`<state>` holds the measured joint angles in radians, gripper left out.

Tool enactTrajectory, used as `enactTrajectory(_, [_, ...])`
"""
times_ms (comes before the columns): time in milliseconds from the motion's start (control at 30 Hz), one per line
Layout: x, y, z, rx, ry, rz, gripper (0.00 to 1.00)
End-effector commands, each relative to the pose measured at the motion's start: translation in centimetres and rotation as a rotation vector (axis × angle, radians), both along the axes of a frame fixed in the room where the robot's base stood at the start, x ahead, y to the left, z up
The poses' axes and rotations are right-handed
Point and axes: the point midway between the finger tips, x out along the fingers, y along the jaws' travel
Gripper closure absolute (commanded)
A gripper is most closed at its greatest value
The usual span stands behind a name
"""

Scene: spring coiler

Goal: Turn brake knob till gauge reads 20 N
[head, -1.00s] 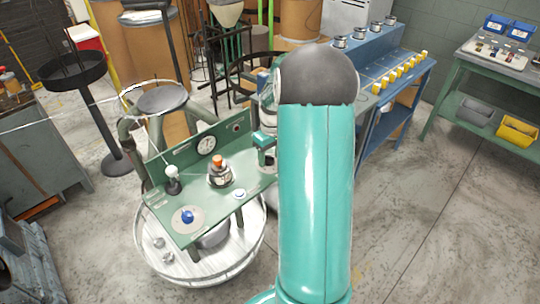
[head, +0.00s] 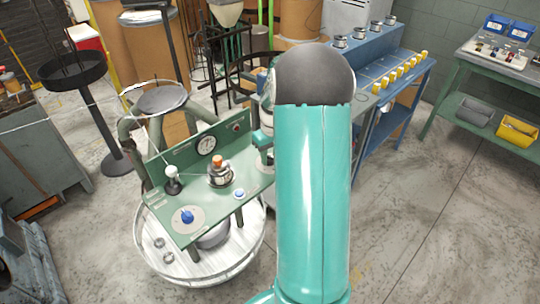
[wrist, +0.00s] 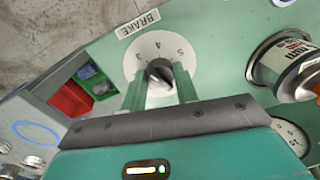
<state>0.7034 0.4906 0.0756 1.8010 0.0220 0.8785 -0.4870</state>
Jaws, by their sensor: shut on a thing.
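The brake knob (wrist: 160,72) is a small dark grey knob on a white dial (wrist: 140,56), below a BRAKE label, in the wrist view. The numbers 3, 4 and 5 show on the dial. My gripper (wrist: 161,88) is shut on the knob, with a green finger on each side. In the head view my gripper (head: 263,140) is at the right end of the green panel, where it hides the knob. The round gauge (head: 206,145) is on the panel's upright back; its reading is too small to tell. Part of it shows in the wrist view (wrist: 291,136).
An orange-topped spool (head: 218,174) stands mid-panel, left of my gripper. A blue knob (head: 187,217) and a white-balled lever (head: 172,176) are farther left. A blue bench (head: 392,115) stands at right.

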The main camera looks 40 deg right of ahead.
Motion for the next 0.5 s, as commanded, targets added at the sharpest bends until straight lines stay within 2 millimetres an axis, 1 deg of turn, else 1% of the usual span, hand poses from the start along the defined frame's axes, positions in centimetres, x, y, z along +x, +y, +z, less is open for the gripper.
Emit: enactTrajectory(500, [0.01, 0.11, 0.07, 0.000, -0.001, -0.436, 0.93])
